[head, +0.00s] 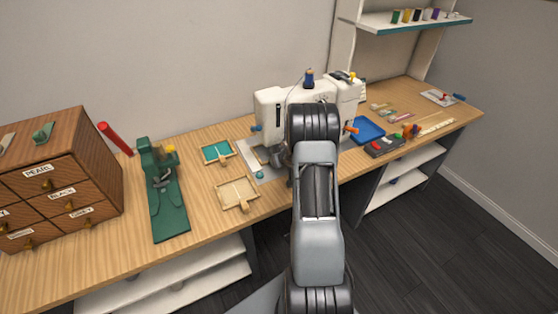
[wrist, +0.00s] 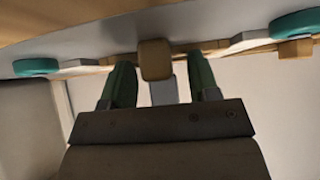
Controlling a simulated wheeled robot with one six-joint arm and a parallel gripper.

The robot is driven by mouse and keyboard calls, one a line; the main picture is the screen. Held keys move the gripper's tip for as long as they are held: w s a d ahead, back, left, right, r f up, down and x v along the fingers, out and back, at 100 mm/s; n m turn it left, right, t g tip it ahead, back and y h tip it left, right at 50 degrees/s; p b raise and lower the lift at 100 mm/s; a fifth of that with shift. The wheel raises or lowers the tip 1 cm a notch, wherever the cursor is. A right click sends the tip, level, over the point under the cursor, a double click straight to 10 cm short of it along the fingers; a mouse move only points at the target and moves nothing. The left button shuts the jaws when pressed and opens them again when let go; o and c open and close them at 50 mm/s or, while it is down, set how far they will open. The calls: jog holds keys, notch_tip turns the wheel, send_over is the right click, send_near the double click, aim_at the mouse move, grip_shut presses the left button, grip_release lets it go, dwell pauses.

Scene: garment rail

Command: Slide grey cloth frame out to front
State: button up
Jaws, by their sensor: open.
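The white sewing machine (head: 270,105) stands mid-table, partly behind my arm. A small frame with a greyish inside (head: 262,155) lies on the grey plate at its left end, mostly hidden; it looks like the grey cloth frame. In the wrist view my gripper (wrist: 160,85) has its two green fingers apart. A wooden tab (wrist: 155,58) shows between the fingertips, with a gap on both sides. A wooden edge runs behind it. I cannot tell how deep the tab sits between the fingers. My gripper is not clear in the head view.
A teal cloth frame (head: 216,152) and a beige cloth frame (head: 237,193) lie left of the machine. A teal disc (head: 260,175) sits at the plate's front. A green press (head: 165,195) and wooden drawers (head: 65,180) stand left. A blue tray (head: 368,131) lies right.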

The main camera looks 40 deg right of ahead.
jog(key=shift+w, duration=0.1)
jog(key=shift+c, duration=0.3)
grip_shut()
jog(key=shift+f, duration=0.1)
